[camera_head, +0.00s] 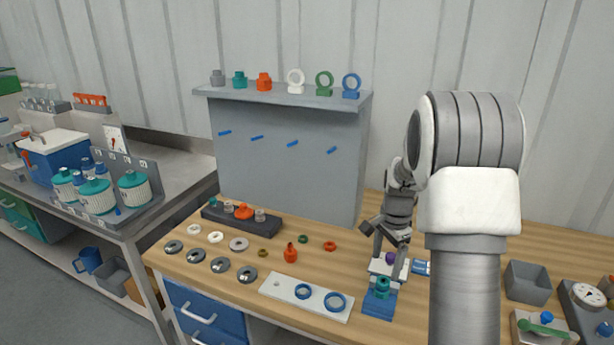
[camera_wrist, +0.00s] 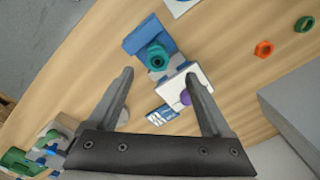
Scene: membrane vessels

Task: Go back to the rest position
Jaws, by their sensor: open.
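My gripper (camera_head: 390,247) is in the head view, at the end of my arm over the right half of the wooden bench. Its fingers are apart and empty in the wrist view (camera_wrist: 160,92). Below it is a blue block (camera_head: 378,304) with a teal fitting (camera_head: 382,284) on it, also in the wrist view (camera_wrist: 157,57). Beside the block is a white piece (camera_wrist: 176,90) with a purple knob (camera_wrist: 186,97), which one finger partly overlaps in the wrist view. A blue-and-white labelled item (camera_wrist: 160,114) lies close by.
A grey panel with a shelf (camera_head: 285,93) holding fittings and rings stands behind the bench. Several rings and a white plate (camera_head: 305,298) lie left of my gripper. A grey bin (camera_head: 527,283) and a gauge device (camera_head: 588,295) are at right. A steel bench (camera_head: 180,185) stands left.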

